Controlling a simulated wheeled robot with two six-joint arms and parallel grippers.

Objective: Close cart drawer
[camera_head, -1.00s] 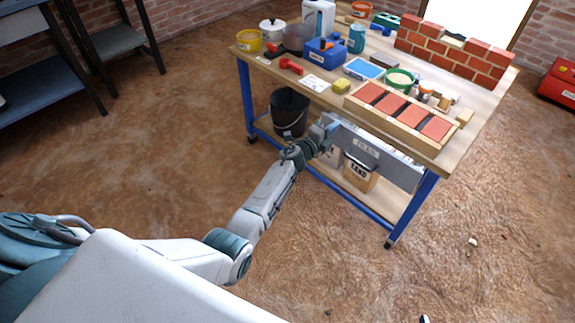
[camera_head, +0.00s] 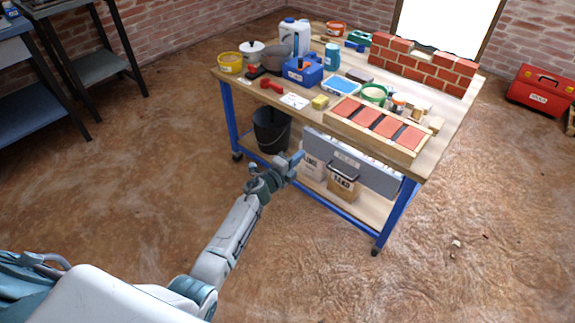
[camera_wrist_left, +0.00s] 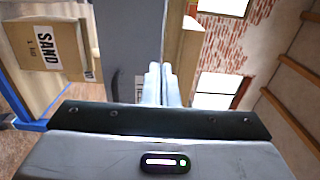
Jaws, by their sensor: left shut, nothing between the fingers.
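The cart (camera_head: 215,73) has a wooden top and blue legs. Its grey drawer (camera_head: 375,178) hangs under the front edge, with a label and a handle (camera_head: 345,165). A strip of its inside shows above the front panel, so it stands somewhat open. My left gripper (camera_head: 299,157) is near the left end of the drawer front. In the left wrist view the grey panel (camera_wrist_left: 130,35) fills the upper middle, and the gripper's fingers (camera_wrist_left: 161,84) are together and empty beside it. Whether they touch it I cannot tell. My right gripper is out of view.
Tools and a small brick wall (camera_head: 425,68) crowd the top. A red toolbox (camera_head: 541,90) lies at right. The floor in front is clear.

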